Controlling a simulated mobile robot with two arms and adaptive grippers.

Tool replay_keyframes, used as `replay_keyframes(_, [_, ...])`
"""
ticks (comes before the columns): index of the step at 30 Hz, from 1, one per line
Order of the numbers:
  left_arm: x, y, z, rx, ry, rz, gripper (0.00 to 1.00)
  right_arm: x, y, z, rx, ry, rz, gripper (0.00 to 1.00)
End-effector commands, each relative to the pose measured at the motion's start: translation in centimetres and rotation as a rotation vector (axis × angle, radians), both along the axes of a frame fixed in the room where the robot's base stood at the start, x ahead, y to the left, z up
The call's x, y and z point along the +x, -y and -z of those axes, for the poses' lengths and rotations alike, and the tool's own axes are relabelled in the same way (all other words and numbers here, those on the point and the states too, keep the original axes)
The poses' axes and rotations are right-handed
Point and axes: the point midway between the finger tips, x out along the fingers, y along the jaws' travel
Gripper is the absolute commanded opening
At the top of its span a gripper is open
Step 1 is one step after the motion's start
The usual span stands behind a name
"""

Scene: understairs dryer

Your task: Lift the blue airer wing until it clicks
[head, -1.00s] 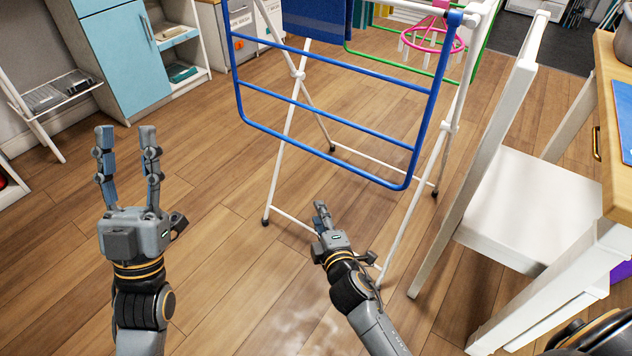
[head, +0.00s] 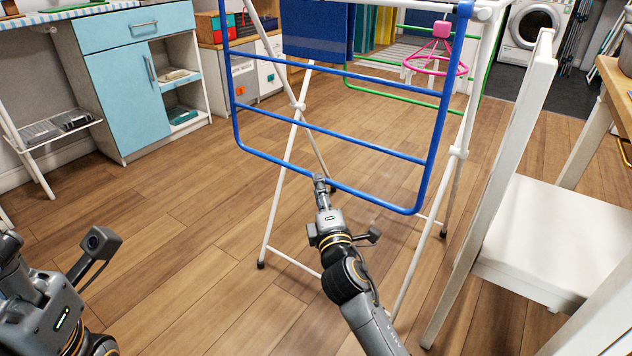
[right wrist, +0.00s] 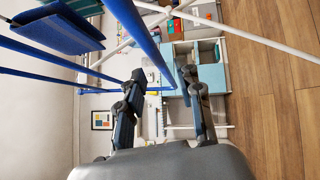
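The blue airer wing (head: 290,119) hangs down at a steep slope from the front of the white-legged airer, its lower rail well above the floor. My right gripper (head: 320,181) is at that lower rail, left of its middle. In the right wrist view its two fingers (right wrist: 163,73) are apart, and the blue rail (right wrist: 147,45) runs into the gap between the fingertips. I cannot tell whether they touch it. My left gripper (head: 12,245) is at the lower left edge, away from the airer, with its fingers mostly cut off or hidden.
A white chair (head: 545,225) stands close to the airer's right side. A blue cloth (head: 318,28) hangs on the airer. A pink hanger (head: 436,55) and a green wing (head: 400,88) are behind. A blue cabinet (head: 125,90) stands at the left. The floor (head: 190,230) left of the airer is clear.

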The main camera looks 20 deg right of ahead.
Motion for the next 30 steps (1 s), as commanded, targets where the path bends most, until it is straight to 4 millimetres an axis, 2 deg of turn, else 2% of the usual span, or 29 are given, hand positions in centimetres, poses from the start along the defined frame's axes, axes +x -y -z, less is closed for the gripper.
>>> replay_keyframes(3, [-0.3, 0.0, -0.1, 0.001, 0.024, -0.001, 0.4, 2.2, 0.3, -0.1, 0.0, 0.001, 0.001, 0.36])
replay_keyframes(9, [-0.7, 0.1, -0.5, 0.003, 0.048, -0.003, 0.4, 4.3, 0.5, -0.3, 0.001, 0.0, 0.0, 0.36])
replay_keyframes(20, [-0.7, 0.2, -0.8, 0.005, 0.052, -0.003, 0.4, 4.8, 0.6, -0.5, 0.001, -0.001, 0.0, 0.36])
replay_keyframes(25, [-0.7, 0.2, -0.7, 0.005, 0.051, -0.004, 0.4, 4.7, 0.6, -0.5, 0.001, -0.001, 0.0, 0.03])
replay_keyframes(26, [-0.7, 0.2, -0.7, 0.005, 0.051, -0.003, 0.4, 4.7, 0.6, -0.5, 0.001, -0.001, 0.0, 0.0])
replay_keyframes(30, [-0.7, 0.2, -0.7, 0.005, 0.051, -0.003, 0.4, 4.7, 0.6, -0.5, 0.001, -0.002, 0.0, 0.0])
